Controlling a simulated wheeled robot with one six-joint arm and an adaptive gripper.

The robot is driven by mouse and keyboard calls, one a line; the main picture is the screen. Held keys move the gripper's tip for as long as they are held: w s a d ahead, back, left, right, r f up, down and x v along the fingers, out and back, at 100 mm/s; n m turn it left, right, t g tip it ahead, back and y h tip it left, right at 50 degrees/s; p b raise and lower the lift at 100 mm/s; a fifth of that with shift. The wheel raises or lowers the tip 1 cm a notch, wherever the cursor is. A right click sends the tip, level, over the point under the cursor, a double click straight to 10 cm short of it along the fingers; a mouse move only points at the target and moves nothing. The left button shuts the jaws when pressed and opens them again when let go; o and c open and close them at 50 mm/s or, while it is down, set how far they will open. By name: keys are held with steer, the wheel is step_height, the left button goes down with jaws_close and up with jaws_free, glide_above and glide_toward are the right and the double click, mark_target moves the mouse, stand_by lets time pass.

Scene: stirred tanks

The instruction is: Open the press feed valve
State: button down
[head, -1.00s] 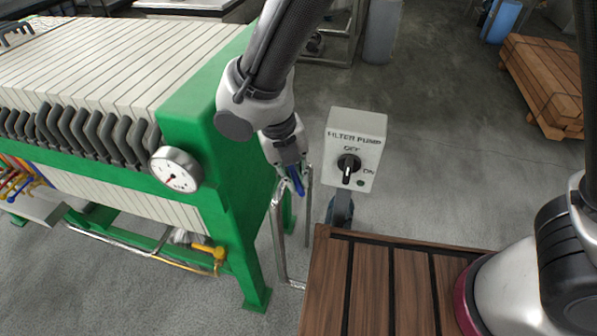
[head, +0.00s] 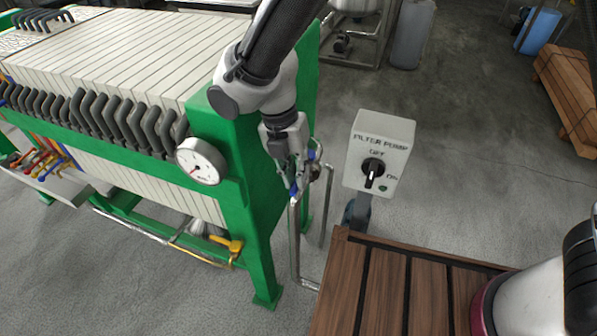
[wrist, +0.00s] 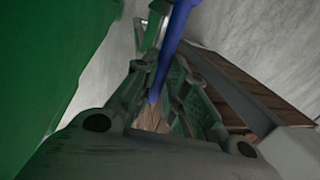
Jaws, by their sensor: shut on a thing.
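The press feed valve appears to be the one with the blue lever (wrist: 174,38), on the metal pipe (head: 296,245) beside the green press frame. In the wrist view the blue lever runs from the top edge down between my fingers. My gripper (head: 299,182) is shut on this lever; the fingers also show in the wrist view (wrist: 163,90). In the head view only small blue parts show around the fingers. The gripper hides most of the valve body, and I cannot tell the exact lever angle.
The green press frame (head: 262,215) with a round gauge (head: 200,161) stands close left of my gripper. A grey filter pump switch box (head: 380,150) stands close right. A slatted wooden surface (head: 385,290) is in front. A yellow valve handle (head: 230,247) sits low on the press.

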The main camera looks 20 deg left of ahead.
steer(key=c, duration=1.5)
jaws_free()
steer(key=shift+o, duration=0.2)
step_height(320, 180, up, 12)
steer(key=a, duration=0.2)
steer(key=shift+a, duration=0.2)
steer(key=shift+f, duration=0.1)
